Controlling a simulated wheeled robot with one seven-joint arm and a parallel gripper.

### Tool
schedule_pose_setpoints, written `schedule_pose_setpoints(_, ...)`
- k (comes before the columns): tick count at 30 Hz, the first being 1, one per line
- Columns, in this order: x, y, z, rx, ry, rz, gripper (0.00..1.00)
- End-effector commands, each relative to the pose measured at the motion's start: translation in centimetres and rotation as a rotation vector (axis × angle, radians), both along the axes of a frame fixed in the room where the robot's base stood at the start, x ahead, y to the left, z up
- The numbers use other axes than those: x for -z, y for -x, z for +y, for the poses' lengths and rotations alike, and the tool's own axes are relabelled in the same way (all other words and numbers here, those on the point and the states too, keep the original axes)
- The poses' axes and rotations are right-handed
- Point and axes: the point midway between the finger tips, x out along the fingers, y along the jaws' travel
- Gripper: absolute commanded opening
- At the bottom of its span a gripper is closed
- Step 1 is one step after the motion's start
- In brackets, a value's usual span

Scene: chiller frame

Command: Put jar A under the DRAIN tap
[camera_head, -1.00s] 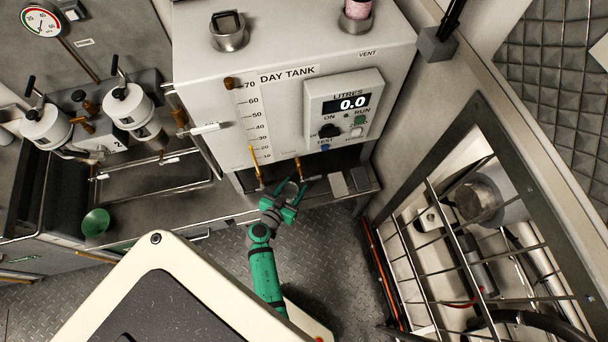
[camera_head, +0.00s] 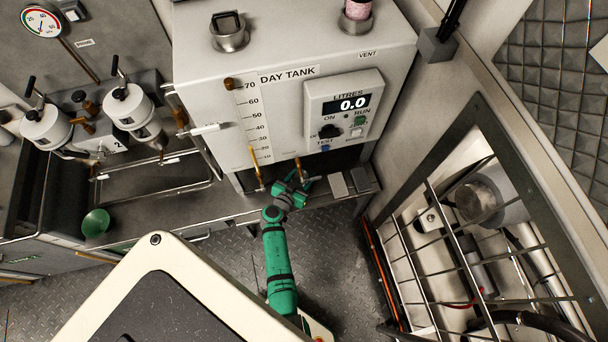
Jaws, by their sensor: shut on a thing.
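My gripper (camera_head: 295,186) is at the front edge of the recess under the white day tank (camera_head: 215,105), its fingers pointing inward. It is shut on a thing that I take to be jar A. That thing is small, mostly hidden by the fingers, and its letter cannot be read. The fingers lie right below a brass tap (camera_head: 298,165) on the tank's lower front. A second brass tap (camera_head: 255,165) hangs to the left, beside the level scale. I cannot read which tap is marked DRAIN.
Two grey blocks (camera_head: 348,184) stand on the ledge just right of my gripper. A barred cage (camera_head: 455,245) stands at right. The metal floor (camera_head: 335,235) between is clear.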

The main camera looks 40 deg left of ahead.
Motion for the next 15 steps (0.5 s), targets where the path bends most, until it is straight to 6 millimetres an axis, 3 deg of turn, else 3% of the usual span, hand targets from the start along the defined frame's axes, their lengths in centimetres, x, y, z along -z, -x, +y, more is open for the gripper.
schedule_pose_setpoints(7,0.23,0.0,-0.01,0.0,0.001,0.0,0.25)
schedule_pose_setpoints(8,0.19,0.0,-0.01,0.0,0.0,0.0,0.55)
schedule_pose_setpoints(9,0.18,0.0,-0.02,0.0,0.0,0.0,0.64)
schedule_pose_setpoints(15,0.19,0.01,-0.03,0.0,0.0,0.0,0.67)
